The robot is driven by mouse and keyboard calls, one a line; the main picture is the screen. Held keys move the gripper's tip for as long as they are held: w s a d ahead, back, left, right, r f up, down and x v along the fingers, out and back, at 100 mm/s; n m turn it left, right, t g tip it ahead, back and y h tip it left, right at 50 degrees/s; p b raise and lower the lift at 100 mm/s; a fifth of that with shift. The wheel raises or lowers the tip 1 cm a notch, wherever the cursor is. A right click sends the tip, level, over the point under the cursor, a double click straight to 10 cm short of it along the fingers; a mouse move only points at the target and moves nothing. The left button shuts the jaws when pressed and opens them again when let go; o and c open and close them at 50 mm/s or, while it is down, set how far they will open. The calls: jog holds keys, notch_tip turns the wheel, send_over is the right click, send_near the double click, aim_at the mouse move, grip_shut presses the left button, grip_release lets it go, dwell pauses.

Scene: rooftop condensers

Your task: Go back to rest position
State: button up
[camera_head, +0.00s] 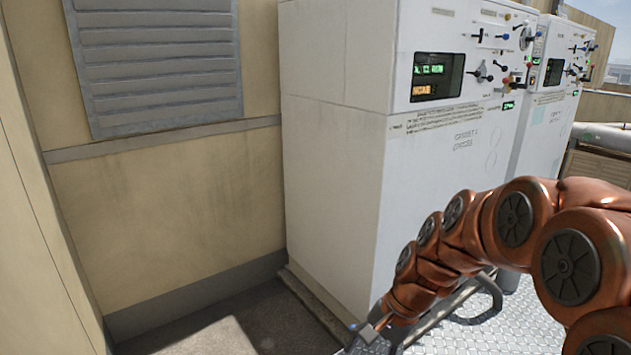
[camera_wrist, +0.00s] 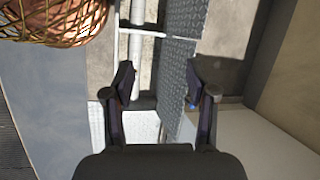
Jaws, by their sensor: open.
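My gripper (camera_wrist: 158,88) is open and empty in the wrist view, its two dark fingers spread apart. Below it in that view lie a grey textured metal strip (camera_wrist: 176,70) and a pale pipe (camera_wrist: 137,55). In the head view my orange arm reaches in from the right and bends down toward the lower middle. The gripper end (camera_head: 365,338) is small and partly cut off at the bottom edge there. It hangs in front of the white condenser cabinet (camera_head: 335,170), low near its base.
The cabinet has a lit display (camera_head: 437,77) and several knobs. A second white cabinet (camera_head: 550,110) stands to its right. A beige wall (camera_head: 170,220) with a grey louvred vent (camera_head: 155,65) is at left. A wire basket (camera_wrist: 50,22) shows top left in the wrist view.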

jog(key=s+d+r+n+h, duration=0.1)
jog(key=s+d+n, duration=0.1)
jog(key=s, duration=0.6)
jog(key=s+d+r+n+g+h, duration=0.1)
jog(key=s+d+n+h, duration=0.1)
jog(key=s, duration=0.5)
jog(key=s+d+r+n+h, duration=0.1)
jog(key=s+d+n, duration=0.3)
jog(key=s, duration=0.4)
jog(key=shift+s+d+h+p, duration=0.3)
dwell(0.7)
